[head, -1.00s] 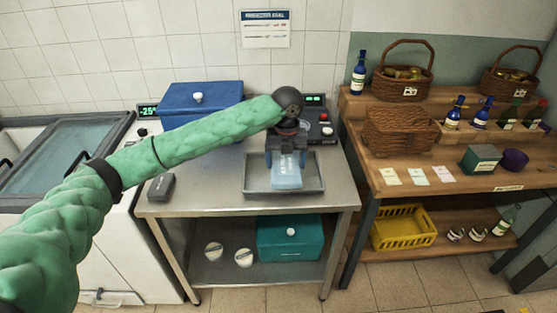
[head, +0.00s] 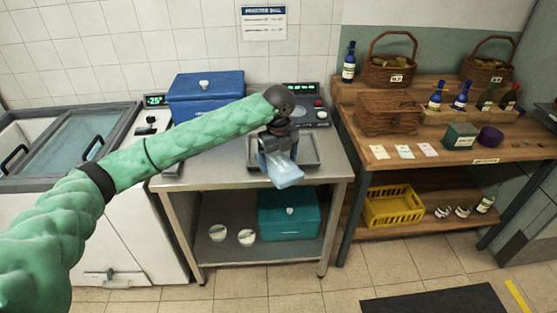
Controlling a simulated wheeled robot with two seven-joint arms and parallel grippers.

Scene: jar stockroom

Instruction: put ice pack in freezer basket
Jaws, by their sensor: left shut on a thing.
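The light blue ice pack (head: 284,172) is held in my left gripper (head: 276,152), which is shut on it. The pack tilts down toward the front, above the front edge of the steel table. The grey metal tray (head: 312,152) is behind it on the table, partly hidden by the gripper. The chest freezer (head: 75,145) stands at the far left with a sliding glass lid. Its left part looks open, but I cannot make out a basket inside. My right gripper is not in view.
A blue cooler box (head: 205,98) and a scale-like device (head: 308,112) stand at the table's back. A teal box (head: 288,215) sits on the lower shelf. A wooden shelf unit (head: 400,135) with baskets and bottles is at right. The floor in front is clear except for a dark mat (head: 435,302).

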